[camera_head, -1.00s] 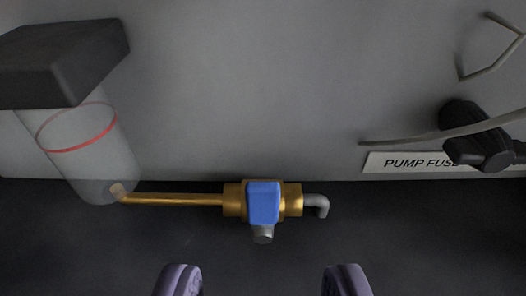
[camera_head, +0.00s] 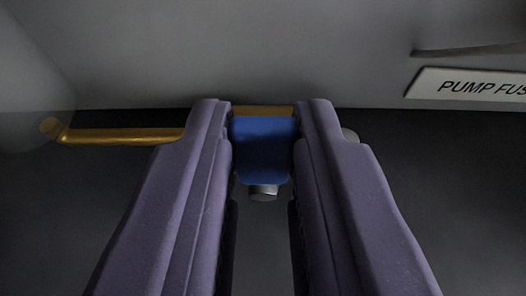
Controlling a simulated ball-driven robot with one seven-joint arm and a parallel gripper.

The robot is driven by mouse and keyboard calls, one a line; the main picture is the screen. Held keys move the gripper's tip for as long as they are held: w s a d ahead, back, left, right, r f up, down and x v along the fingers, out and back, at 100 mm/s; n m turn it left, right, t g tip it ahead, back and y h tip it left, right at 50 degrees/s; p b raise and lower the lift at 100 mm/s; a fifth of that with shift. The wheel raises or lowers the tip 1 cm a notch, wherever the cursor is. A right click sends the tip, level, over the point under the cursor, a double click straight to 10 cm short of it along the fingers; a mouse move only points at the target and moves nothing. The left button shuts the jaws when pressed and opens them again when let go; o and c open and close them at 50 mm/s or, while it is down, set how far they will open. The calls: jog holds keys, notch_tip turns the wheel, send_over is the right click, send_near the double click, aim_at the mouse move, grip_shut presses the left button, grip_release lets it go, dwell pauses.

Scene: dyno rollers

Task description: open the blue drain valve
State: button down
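The blue valve handle (camera_head: 263,150) sits on a brass valve body (camera_head: 264,110), low on the grey panel, in the middle of the view. A grey stub (camera_head: 263,191) shows under the handle. My gripper (camera_head: 264,122) has one purple finger on each side of the handle. The fingers are closed in against its left and right sides, with no clear gap visible. They hide most of the brass body and nearly all of the grey outlet elbow (camera_head: 350,136) on the right. The handle looks upright, in line with the fingers.
A brass pipe (camera_head: 120,135) runs left from the valve to a clear cylinder (camera_head: 30,100) at the left edge. A white label reading "PUMP FUS" (camera_head: 470,88) and a dark cable (camera_head: 480,50) are at the upper right. The dark area below the valve looks clear.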

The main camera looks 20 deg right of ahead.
jog(key=shift+d, duration=0.1)
jog(key=shift+s+d+f+m+y+p, duration=0.1)
jog(key=shift+s+d+m+y+p, duration=0.2)
jog(key=shift+d+m+y, duration=0.4)
jog(key=shift+s+d+f+m+t+y, duration=0.1)
jog(key=shift+d+f+m+t+y, duration=0.1)
jog(key=shift+m, duration=0.35)
jog(key=shift+s+d+f+m+t+y, duration=0.1)
jog(key=shift+d+m+t+y, duration=0.1)
jog(key=shift+m, duration=0.35)
jog(key=shift+s+d+f+m+t+y, duration=0.1)
jog(key=shift+d+f+m+t+y, duration=0.2)
jog(key=shift+m, duration=0.3)
jog(key=shift+s+d+f+m+t+y, duration=0.1)
jog(key=shift+d+f+m+t+y, duration=0.15)
jog(key=shift+m, duration=0.35)
jog(key=shift+s+d+f+m+t+y+b, duration=0.1)
jog(key=shift+d+f+m+t+y+b, duration=0.15)
jog(key=shift+m, duration=0.3)
jog(key=shift+d+f+m+t+y+b, duration=0.15)
jog(key=shift+m+y, duration=0.15)
jog(key=shift+m, duration=0.25)
jog(key=c, duration=1)
grip_release()
